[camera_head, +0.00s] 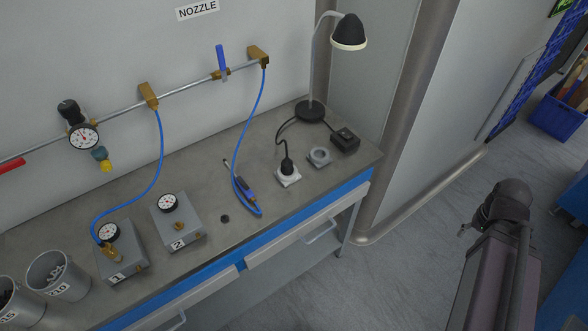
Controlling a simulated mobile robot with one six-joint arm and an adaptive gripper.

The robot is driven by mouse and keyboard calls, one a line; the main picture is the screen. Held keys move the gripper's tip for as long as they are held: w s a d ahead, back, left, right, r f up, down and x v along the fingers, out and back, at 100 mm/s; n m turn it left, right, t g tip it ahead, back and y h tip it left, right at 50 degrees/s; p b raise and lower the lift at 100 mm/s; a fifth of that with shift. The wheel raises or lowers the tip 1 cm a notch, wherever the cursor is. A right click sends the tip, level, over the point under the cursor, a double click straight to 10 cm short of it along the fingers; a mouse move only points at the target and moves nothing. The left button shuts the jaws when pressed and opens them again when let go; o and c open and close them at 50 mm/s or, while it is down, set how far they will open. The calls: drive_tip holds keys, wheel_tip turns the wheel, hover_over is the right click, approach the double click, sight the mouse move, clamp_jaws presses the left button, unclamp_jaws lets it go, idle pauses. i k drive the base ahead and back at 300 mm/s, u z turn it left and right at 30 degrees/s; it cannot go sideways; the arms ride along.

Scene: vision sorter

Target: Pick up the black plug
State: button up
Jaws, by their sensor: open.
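The black plug (287,166) stands upright in a white socket (289,178) on the grey workbench, right of the middle. A black cord runs from the plug up toward the desk lamp (311,111). My gripper (466,229) is at the lower right, beyond the bench's right end and well apart from the plug. It shows small and dark at the end of my arm, open, with nothing seen in it. Its fingers are partly hidden by my arm.
A grey ring-shaped part (320,156) and a black box (346,139) sit right of the plug. A blue hose (236,150) with a blue-handled tool (244,188) lies to its left. Two gauge boxes and metal cups stand farther left.

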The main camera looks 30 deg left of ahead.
sight(288, 168)
drive_tip(key=z, duration=0.1)
drive_tip(key=k, duration=1.2)
drive_tip(key=u, duration=1.25)
drive_tip(key=i, duration=0.5)
drive_tip(key=z, duration=0.1)
